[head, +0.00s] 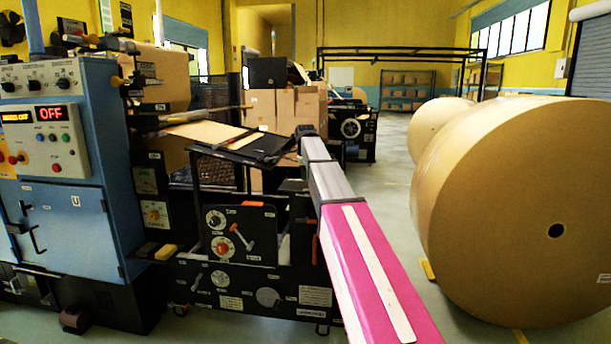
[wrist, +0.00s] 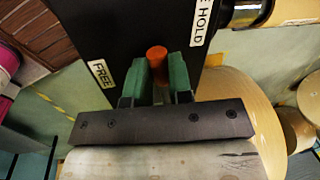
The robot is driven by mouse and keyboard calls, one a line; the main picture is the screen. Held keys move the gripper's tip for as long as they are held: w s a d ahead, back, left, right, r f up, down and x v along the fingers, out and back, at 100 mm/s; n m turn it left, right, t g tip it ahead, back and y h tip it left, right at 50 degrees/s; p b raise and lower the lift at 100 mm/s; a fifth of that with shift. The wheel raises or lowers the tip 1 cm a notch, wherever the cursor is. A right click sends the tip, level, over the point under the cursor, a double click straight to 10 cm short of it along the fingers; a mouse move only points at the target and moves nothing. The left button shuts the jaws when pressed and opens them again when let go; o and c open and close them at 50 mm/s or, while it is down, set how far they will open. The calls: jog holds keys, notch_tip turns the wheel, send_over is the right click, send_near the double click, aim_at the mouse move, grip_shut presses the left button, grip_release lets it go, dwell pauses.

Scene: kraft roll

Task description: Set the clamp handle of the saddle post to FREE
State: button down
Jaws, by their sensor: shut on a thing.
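In the wrist view the clamp handle, with an orange-red end (wrist: 157,53), stands between the green fingers of my gripper (wrist: 160,80). The gripper is shut on it. Behind it is a black plate (wrist: 130,25), which I take to be part of the saddle post. A white FREE label (wrist: 102,75) is on the plate left of the handle, and a HOLD label (wrist: 203,22) is to its right. The handle lies between the two labels. Its lower part is hidden by the fingers. In the head view my arm reaches the black machine; the handle cannot be made out there.
A big kraft roll (head: 510,210) stands on the floor at the right. A blue control cabinet (head: 75,240) stands at the left. A black panel (head: 235,240) with dials and orange levers is low beside my arm.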

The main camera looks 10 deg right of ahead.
jog(key=n, duration=0.2)
jog(key=s+n, duration=0.1)
jog(key=n, duration=0.1)
jog(key=shift+d+y, duration=0.15)
jog(key=shift+y, duration=0.25)
jog(key=n, duration=0.4)
jog(key=shift+s+d+y, duration=0.15)
jog(key=shift+s+y, duration=0.15)
jog(key=shift+y, duration=0.1)
jog(key=n, duration=0.4)
jog(key=shift+s+d+g+y, duration=0.25)
jog(key=shift+d+g+y, duration=0.05)
jog(key=shift+d+g, duration=0.1)
jog(key=shift+s+d+n+g, duration=0.1)
jog(key=shift+d+n+g, duration=0.1)
jog(key=shift+n, duration=0.8)
jog(key=shift+s+d+n+g, duration=0.1)
jog(key=shift+d+n, duration=0.05)
jog(key=shift+n, duration=0.85)
jog(key=c, duration=1)
grip_release()
jog(key=shift+c, duration=0.2)
